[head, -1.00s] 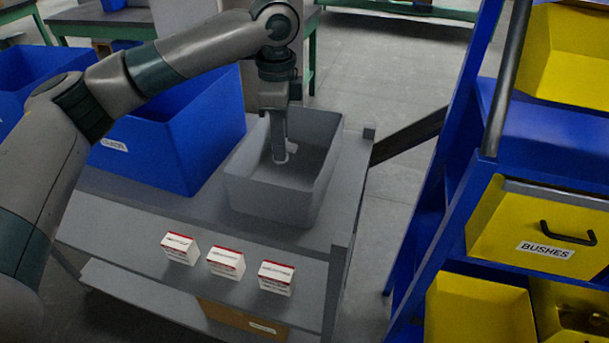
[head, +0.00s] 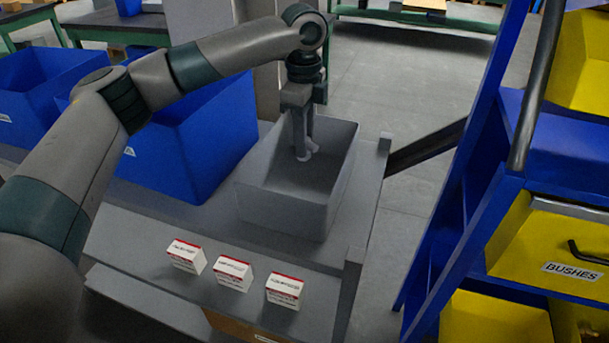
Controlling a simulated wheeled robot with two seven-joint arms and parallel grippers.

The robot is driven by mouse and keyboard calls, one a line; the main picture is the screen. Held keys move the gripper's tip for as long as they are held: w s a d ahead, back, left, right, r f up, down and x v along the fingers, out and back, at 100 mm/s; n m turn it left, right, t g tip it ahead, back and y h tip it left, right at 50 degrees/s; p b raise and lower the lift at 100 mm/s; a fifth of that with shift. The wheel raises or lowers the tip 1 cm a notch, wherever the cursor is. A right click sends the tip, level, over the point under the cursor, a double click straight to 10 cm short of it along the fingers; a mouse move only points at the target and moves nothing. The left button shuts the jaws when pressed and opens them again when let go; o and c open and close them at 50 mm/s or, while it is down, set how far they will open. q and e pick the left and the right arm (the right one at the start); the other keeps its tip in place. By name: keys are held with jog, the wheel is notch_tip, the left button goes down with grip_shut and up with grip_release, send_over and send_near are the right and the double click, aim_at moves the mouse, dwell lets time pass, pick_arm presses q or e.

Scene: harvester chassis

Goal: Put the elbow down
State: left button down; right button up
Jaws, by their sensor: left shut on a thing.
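My left gripper (head: 304,150) reaches down into the open grey bin (head: 285,210) on the grey bench. It is shut on a small pale grey piece, the elbow (head: 305,156), which shows at the fingertips. The elbow is inside the bin's opening, near its back half. I cannot tell whether it touches the bin floor. My right gripper is not in view.
Blue bins (head: 185,150) stand left of the grey bin. Several small red-and-white boxes (head: 233,274) line the bench's front ledge. A blue rack with yellow drawers, one labelled BUSHES (head: 560,250), stands at the right.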

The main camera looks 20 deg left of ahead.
pick_arm(q)
notch_tip(320, 180, down, 4)
jog(key=shift+r+p, duration=0.15)
jog(key=shift+p, duration=0.65)
jog(key=shift+f, duration=0.65)
jog(key=shift+f+p, duration=0.35)
notch_tip(320, 180, down, 2)
jog(key=shift+p, duration=0.5)
jog(key=shift+f, duration=0.5)
